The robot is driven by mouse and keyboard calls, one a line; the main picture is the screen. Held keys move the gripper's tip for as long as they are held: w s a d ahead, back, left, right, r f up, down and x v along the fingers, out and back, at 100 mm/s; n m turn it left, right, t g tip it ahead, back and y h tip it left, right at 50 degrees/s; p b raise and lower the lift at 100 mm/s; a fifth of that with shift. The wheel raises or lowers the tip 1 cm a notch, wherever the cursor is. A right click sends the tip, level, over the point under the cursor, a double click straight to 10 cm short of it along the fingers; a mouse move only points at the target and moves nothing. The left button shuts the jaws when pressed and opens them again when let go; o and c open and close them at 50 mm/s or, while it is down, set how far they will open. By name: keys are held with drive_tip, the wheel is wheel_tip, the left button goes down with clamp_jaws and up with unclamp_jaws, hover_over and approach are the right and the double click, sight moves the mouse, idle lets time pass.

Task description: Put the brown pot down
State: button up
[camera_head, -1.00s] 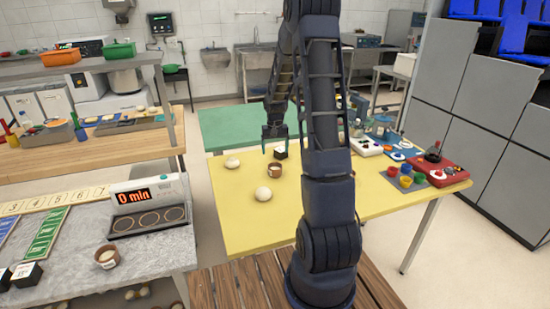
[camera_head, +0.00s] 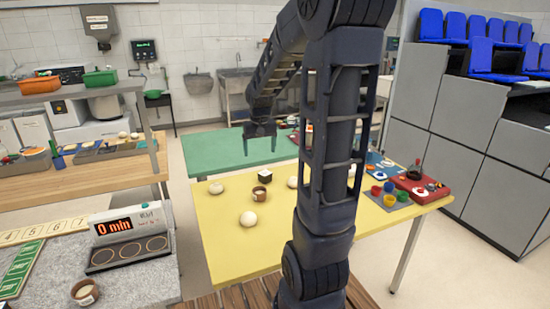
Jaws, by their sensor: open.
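A small brown pot (camera_head: 260,194) with a pale front stands upright on the yellow table (camera_head: 222,246), close to the dark block with a white top (camera_head: 265,175). My gripper (camera_head: 259,152) is open and empty, with its fingers pointing down. In the picture it is above the pot and apart from it, against the green table (camera_head: 205,153). A second, similar brown pot (camera_head: 85,292) stands on the grey counter at the lower left.
Round pale dough balls (camera_head: 249,219) lie near the pot on the yellow table. Coloured cups (camera_head: 389,188) and a red tray (camera_head: 432,195) are at its right. A display unit reading "0 min" (camera_head: 122,228) stands on the grey counter. My arm hides part of the yellow table.

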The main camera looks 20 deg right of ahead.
drive_tip(key=s+a+r+t, duration=0.1)
drive_tip(key=s+r, duration=0.2)
drive_tip(key=s, duration=0.8)
drive_tip(key=s+a+r+n+t, duration=0.1)
drive_tip(key=s+r, duration=0.3)
drive_tip(key=s, duration=0.7)
drive_tip(key=shift+s+a+t, duration=0.2)
drive_tip(key=shift+a+t, duration=0.1)
drive_tip(key=shift+a, duration=0.3)
